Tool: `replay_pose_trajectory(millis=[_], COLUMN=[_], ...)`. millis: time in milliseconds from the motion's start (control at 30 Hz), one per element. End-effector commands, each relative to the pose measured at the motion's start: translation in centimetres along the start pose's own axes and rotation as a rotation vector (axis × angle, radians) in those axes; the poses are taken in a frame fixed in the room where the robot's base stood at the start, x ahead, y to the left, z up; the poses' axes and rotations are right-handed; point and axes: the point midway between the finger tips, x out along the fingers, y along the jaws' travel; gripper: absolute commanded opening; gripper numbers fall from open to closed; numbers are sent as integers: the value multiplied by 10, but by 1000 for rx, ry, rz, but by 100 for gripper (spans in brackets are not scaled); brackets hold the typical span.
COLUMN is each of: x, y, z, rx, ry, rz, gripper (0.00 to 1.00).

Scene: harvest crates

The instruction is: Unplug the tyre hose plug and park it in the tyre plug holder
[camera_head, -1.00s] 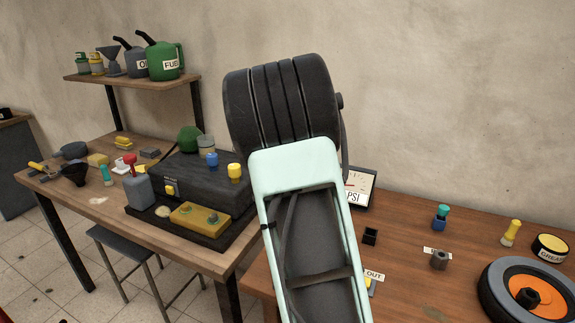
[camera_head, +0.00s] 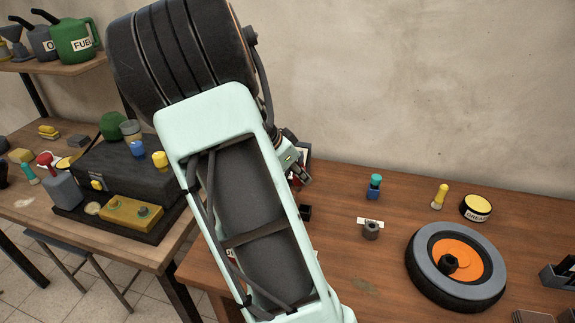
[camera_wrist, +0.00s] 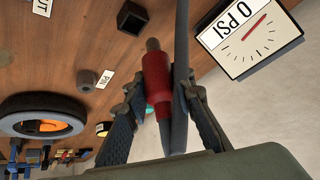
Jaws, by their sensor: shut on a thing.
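In the wrist view my gripper (camera_wrist: 162,90) is shut on a red plug (camera_wrist: 155,82) with a dark tip. The tip shows bare against the wooden bench and appears clear of any socket. A dark hose (camera_wrist: 182,40) runs close beside the plug. A black square holder (camera_wrist: 132,17) and a grey holder (camera_wrist: 87,80) with a white label stand on the bench. In the head view the black holder (camera_head: 305,212) shows beside my arm and the grey holder (camera_head: 370,230) farther right. The tyre (camera_head: 422,282) lies flat with an orange hub. The plug is hidden there.
A teal-topped blue item (camera_head: 374,187), a yellow bottle (camera_head: 439,196) and a grease tin (camera_head: 476,207) stand along the back. Bare bench surface lies between the holders and the tyre.

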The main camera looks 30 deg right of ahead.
Motion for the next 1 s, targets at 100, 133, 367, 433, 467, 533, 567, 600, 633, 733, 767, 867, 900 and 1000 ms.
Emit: replay_pose_trajectory(millis=[100, 133, 367, 433, 467, 533, 567, 600, 633, 733, 767, 867, 900, 1000], x=[-7, -7, -9, -9, -9, -9, -9, -9, -9, -9, -9, -3, -1, 6], y=[11, 13, 19, 19, 19, 19, 19, 18, 18, 18, 18, 19, 19, 20], z=[-5, -5, -7, -7, -7, -7, -7, -6, -6, -6, -5, -2, 0, 4], rx=[-13, -15, -20, -20, -20, -19, -19, -19, -18, -15, -14, -15, -15, -15], ry=[9, 10, 14, 14, 14, 14, 14, 14, 14, 15, 15, 15, 15, 15], rz=[44, 51, 72, 72, 72, 72, 72, 71, 72, 73, 74, 75, 75, 75], gripper=[0, 0, 0, 0, 0, 0, 0, 0, 0, 0, 0, 0, 0, 0])
